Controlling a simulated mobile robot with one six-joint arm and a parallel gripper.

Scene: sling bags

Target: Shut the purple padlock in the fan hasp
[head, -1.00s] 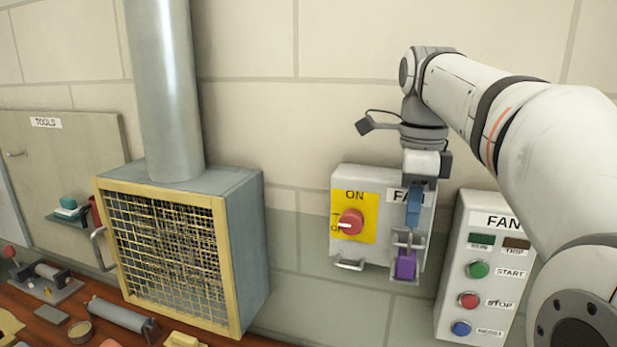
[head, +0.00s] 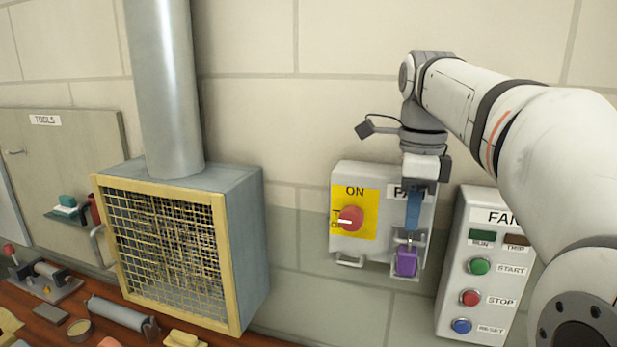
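The purple padlock (head: 407,262) hangs upright at the lower right of the grey switch box, at the fan hasp (head: 422,245). Its thin grey shackle shows above the body. Whether the shackle is shut is too small to tell. My gripper (head: 412,226) points down just above the padlock, its blue finger in front of the box. The fingertip reaches close to the shackle; whether it touches is unclear. Only one finger shows clearly, so its opening is hidden. The purple body is below the fingertip, not between visible fingers.
The red switch knob (head: 350,218) sits on a yellow ON plate left of my gripper. A FAN button box (head: 475,265) stands close on the right. A mesh-fronted fan housing (head: 165,255) is at left, above a cluttered red-brown bench (head: 60,312). Bare wall lies between.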

